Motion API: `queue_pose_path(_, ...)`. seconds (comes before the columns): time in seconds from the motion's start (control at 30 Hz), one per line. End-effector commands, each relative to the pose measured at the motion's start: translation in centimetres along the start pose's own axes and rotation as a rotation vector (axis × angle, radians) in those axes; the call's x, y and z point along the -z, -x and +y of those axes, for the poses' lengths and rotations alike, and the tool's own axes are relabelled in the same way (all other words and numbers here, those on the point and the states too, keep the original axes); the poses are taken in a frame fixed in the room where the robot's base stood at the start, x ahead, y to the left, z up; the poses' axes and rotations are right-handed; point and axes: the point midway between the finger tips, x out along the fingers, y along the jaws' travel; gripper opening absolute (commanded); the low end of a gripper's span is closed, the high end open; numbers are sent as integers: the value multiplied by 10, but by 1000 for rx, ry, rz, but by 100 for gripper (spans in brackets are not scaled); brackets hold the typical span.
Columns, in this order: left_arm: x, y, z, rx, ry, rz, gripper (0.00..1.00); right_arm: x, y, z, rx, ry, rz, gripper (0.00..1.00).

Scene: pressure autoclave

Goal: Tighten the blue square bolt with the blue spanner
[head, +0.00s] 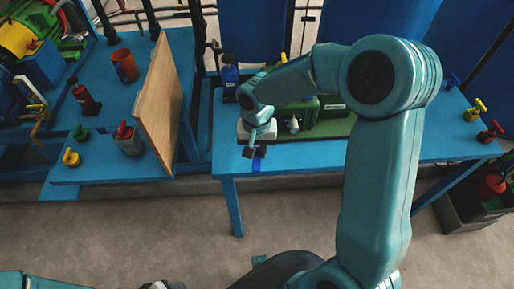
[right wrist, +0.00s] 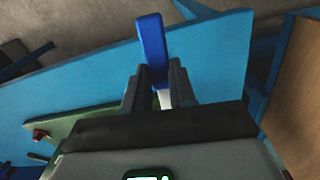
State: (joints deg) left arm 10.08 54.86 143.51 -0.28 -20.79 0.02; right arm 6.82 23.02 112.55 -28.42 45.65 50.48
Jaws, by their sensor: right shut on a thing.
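My right gripper (head: 256,150) is above the front edge of the blue table and shut on the blue spanner (head: 257,165). In the right wrist view, the spanner's blue handle (right wrist: 152,45) sticks out beyond the fingers (right wrist: 162,85), and a pale metal part shows between them. The blue square bolt cannot be made out. A small blue piece (head: 453,79) stands at the table's right end, too small to identify.
The blue table (head: 300,163) carries a green machine (head: 333,106) and a dark blue bottle (head: 230,76). Yellow (head: 474,109) and red (head: 491,131) pieces stand at its right end. A wooden board (head: 159,108) stands upright on the left table.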

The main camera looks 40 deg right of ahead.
Motion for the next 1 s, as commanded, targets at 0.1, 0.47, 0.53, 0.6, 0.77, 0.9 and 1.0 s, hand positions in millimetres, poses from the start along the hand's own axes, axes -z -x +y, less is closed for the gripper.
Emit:
queue_pose_path(0.1, 0, 0, 0, 0, 0, 0, 55, 0, 0, 0, 0, 0, 1, 0)
queue_pose_path(0.47, 0, -3, -1, 0, 0, 0, 55, 0, 0, 0, 1, 0, 1, 0)
queue_pose_path(0.53, 0, -3, -1, 0, 0, 0, 55, 0, 0, 0, 1, 0, 1, 0)
queue_pose_path(0.6, 0, -3, -1, 0, 0, 0, 55, 0, 0, 0, 1, 0, 1, 0)
queue_pose_path(0.77, 0, -3, -1, 0, 0, 0, 55, 0, 0, 0, 1, 0, 1, 0)
queue_pose_path(0.9, 0, -5, -2, 0, 0, 0, 55, 0, 0, 0, 1, 0, 1, 0)
queue_pose_path(1.0, 0, -6, -2, 0, 0, 0, 55, 0, 0, 0, 1, 0, 1, 0)
